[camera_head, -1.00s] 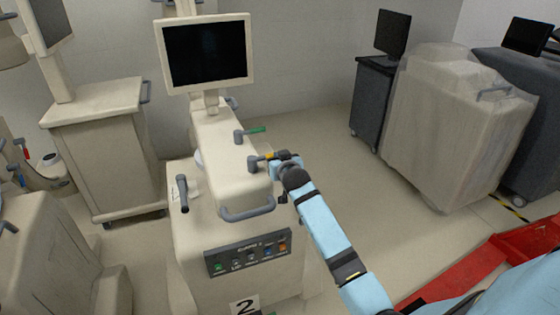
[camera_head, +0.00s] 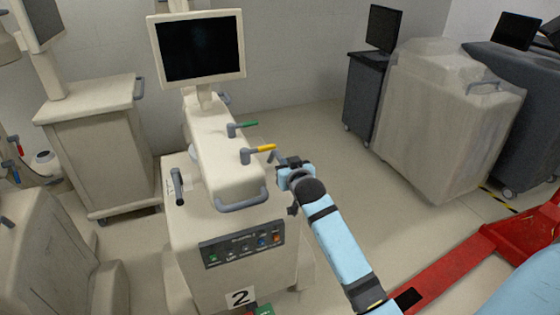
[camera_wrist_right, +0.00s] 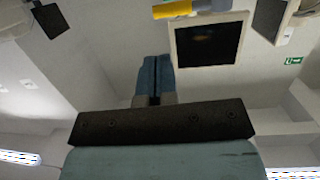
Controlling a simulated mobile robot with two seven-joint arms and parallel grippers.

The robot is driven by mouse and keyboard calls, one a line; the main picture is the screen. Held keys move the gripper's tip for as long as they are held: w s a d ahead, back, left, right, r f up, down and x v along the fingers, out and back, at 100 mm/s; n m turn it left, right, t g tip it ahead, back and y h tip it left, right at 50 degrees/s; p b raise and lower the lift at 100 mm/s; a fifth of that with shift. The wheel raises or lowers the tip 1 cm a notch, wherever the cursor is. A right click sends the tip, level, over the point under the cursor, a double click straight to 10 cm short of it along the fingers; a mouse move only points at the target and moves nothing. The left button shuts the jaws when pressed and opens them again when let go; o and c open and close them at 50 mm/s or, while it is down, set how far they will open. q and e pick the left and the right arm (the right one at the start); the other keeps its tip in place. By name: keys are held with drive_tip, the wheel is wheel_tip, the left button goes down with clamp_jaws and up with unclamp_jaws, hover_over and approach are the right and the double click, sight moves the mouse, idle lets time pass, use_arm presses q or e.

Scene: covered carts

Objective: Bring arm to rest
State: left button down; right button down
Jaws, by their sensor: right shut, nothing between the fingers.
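My right arm (camera_head: 340,245) reaches up from the bottom right, beside the beige machine labelled 2. My right gripper (camera_head: 273,157) is small and partly hidden behind its wrist, just right of the yellow-tipped lever (camera_head: 262,148). In the right wrist view, my right gripper's two fingers (camera_wrist_right: 155,72) lie together with nothing between them. The yellow lever (camera_wrist_right: 178,9) shows there at the top, apart from the fingers. My left gripper is not in view.
The machine (camera_head: 245,258) carries a monitor (camera_head: 198,50), a green-tipped lever (camera_head: 243,126), a grey handle (camera_head: 242,202) and a button panel (camera_head: 240,247). A cart (camera_head: 105,140) stands left and a covered cart (camera_head: 440,120) right. Open floor lies between. A red base (camera_head: 450,265) is bottom right.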

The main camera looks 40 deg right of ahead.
drive_tip(key=s+a+f+n+g+y, duration=0.1)
drive_tip(key=s+a+f+n+y, duration=0.1)
drive_tip(key=s+a+f, duration=0.5)
drive_tip(key=s+a+f+n+g+y, duration=0.1)
drive_tip(key=s+a+f+n+y, duration=0.1)
drive_tip(key=s+a+f, duration=0.6)
drive_tip(key=s+a+f+n+g+y, duration=0.2)
drive_tip(key=s+a+f, duration=0.6)
drive_tip(key=s, duration=0.8)
drive_tip(key=shift+s+a+y+p, duration=0.25)
drive_tip(key=shift+s+y+p, duration=0.15)
drive_tip(key=shift+y, duration=0.5)
